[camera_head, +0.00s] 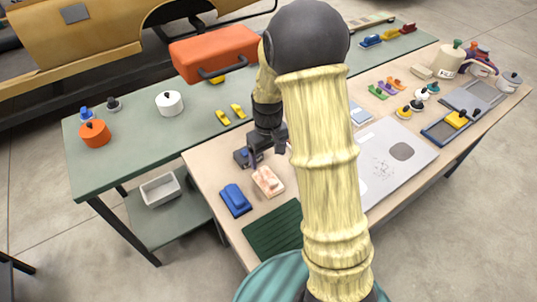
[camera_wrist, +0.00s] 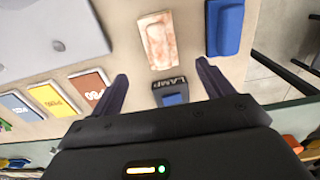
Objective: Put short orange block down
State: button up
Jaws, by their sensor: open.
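A pale orange, streaked block (camera_head: 267,181) lies flat on the beige tabletop, just in front of my gripper (camera_head: 268,152) in the head view. It also shows in the wrist view as an orange block (camera_wrist: 157,40), beyond the fingertips and apart from them. My arm hides part of the table in the head view.
A blue block (camera_head: 236,200) lies beside the orange one, also in the wrist view (camera_wrist: 225,27). A dark holder marked LAMP (camera_wrist: 171,92) sits near the fingers. Labelled coloured pads (camera_wrist: 52,100) and a grey panel (camera_wrist: 45,35) lie left. A green mat (camera_head: 272,232) is nearby.

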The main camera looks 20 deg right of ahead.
jog(key=s+r+m+t, duration=0.1)
jog(key=s+r, duration=0.3)
jog(key=s, duration=0.3)
jog(key=s+r+m+t, duration=0.1)
jog(key=s+r+m, duration=0.1)
jog(key=s, duration=0.5)
jog(key=shift+s+r+m+t, duration=0.25)
jog(key=shift+r+m+t, duration=0.05)
jog(key=shift+r, duration=0.55)
jog(key=shift+d, duration=0.1)
